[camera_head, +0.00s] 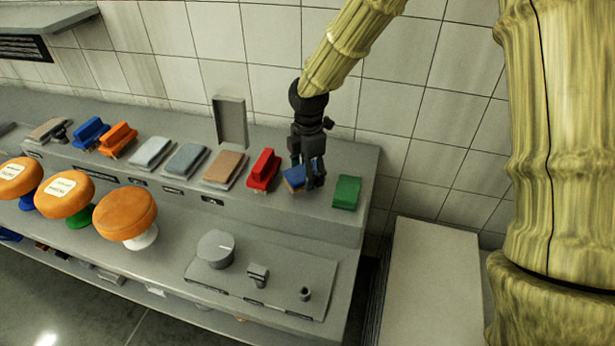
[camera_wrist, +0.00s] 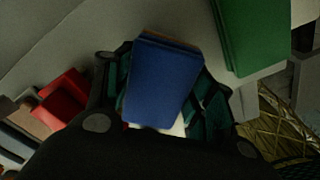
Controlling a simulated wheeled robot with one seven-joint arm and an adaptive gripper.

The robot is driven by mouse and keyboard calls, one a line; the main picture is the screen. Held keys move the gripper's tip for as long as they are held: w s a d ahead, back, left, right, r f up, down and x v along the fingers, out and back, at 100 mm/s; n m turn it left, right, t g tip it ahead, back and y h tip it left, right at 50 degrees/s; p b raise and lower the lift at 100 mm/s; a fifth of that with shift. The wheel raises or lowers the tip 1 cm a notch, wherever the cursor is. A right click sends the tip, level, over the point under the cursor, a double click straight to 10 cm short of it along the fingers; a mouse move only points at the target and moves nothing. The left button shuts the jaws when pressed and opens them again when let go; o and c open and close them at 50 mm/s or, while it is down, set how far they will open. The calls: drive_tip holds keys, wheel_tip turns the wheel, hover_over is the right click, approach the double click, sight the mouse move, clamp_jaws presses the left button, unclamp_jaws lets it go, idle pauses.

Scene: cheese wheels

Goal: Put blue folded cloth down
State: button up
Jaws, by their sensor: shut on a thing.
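The blue folded cloth (camera_head: 294,177) is between the fingers of my gripper (camera_head: 307,182), over the right part of the upper shelf. In the wrist view the blue cloth (camera_wrist: 162,82) fills the space between the dark fingers. My gripper points down and is shut on the cloth. The fingers hide part of the cloth in the head view. I cannot tell whether its underside touches the shelf.
A green cloth (camera_head: 346,192) lies close on the right and a red brush-like item (camera_head: 264,170) on the left. Brown (camera_head: 225,169) and grey (camera_head: 186,160) cloths lie farther left. The tiled wall (camera_head: 270,90) stands behind the shelf. Orange cheese wheels (camera_head: 125,214) stand on the lower counter.

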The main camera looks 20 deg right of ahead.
drive_tip(key=shift+f+p, duration=0.45)
drive_tip(key=shift+f, duration=0.9)
drive_tip(key=shift+f, duration=0.15)
drive_tip(key=o, duration=1.3)
drive_tip(key=shift+c, duration=0.2)
wheel_tip(320, 180, up, 12)
drive_tip(key=b, duration=0.3)
drive_tip(key=shift+r, duration=0.2)
